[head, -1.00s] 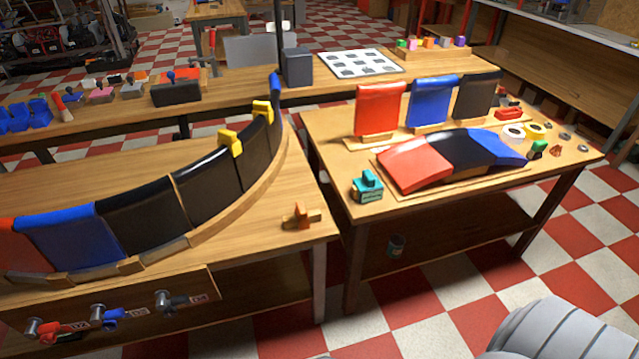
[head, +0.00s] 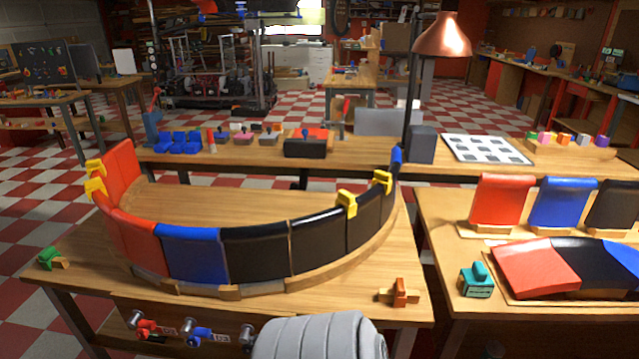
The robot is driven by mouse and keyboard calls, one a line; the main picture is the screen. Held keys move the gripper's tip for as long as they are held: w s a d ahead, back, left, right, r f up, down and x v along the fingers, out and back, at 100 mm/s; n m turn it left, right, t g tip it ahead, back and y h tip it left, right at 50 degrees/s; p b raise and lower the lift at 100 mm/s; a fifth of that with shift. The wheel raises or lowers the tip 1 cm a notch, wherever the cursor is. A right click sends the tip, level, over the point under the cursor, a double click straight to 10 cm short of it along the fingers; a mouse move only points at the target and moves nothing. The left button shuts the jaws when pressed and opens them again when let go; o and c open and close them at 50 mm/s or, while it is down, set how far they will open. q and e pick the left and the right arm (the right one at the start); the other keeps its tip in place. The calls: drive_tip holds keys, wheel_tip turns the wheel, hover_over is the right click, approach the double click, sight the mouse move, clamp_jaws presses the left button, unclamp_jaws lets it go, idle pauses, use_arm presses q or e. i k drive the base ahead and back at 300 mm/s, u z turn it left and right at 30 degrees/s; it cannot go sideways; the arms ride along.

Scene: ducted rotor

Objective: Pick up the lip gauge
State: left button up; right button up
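I cannot tell for sure which piece is the lip gauge. A small orange and wooden piece (head: 400,292) lies at the front right corner of the curved-panel table. A small green piece with a wooden part (head: 54,259) lies at that table's left corner. A teal block with a raised handle and a label (head: 477,280) sits on the right table. Neither of my grippers is in view. A grey rounded part of my own arm shows at the bottom.
Curved upright red, blue and black panels (head: 255,253) stand on the near table (head: 340,300), with yellow clamps (head: 347,203) on top. Hooks with coloured items hang on its front. A copper lamp (head: 443,36) rises behind. A gap separates the right table (head: 440,235).

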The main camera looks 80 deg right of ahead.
sight(478, 282)
drive_tip(key=u, duration=0.45)
drive_tip(key=k, duration=3)
drive_tip(key=z, duration=0.8)
